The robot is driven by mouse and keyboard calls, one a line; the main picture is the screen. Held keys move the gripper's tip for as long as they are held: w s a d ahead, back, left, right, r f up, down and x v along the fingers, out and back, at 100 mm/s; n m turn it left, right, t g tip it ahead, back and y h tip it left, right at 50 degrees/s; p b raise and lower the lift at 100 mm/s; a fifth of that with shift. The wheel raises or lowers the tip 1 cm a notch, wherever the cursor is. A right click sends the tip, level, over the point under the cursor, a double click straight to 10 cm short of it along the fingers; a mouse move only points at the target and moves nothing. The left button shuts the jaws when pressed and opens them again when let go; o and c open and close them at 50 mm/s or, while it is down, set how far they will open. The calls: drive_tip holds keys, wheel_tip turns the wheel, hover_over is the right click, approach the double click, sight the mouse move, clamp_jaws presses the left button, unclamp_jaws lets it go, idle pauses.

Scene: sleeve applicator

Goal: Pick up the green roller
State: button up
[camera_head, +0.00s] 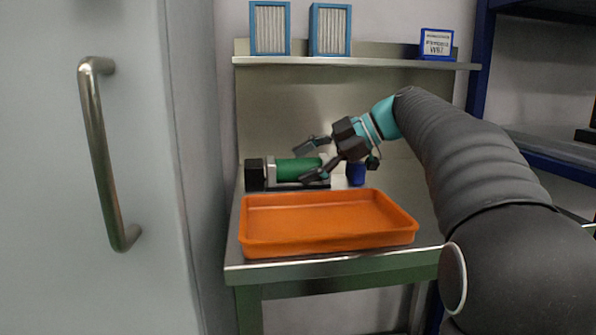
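The green roller (295,168) lies on its side at the back of the metal table, behind the orange tray, with a black block-shaped part (255,174) at its left end. My gripper (308,163) is at the right part of the roller, its fingers spread apart and pointing left. One finger appears above the roller and the other in front of its lower right side. The roller's right end is partly hidden by my gripper. I cannot tell whether the fingers touch the roller.
An empty orange tray (325,241) fills the table's front. A dark blue cylinder (356,174) stands right of my gripper. A shelf (380,63) above holds two blue-framed filters (270,28) and a blue-white box (436,44). A grey door with a handle (97,150) stands left; dark shelving (555,150) stands right.

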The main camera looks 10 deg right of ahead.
clamp_jaws()
drive_tip(key=shift+r, duration=0.1)
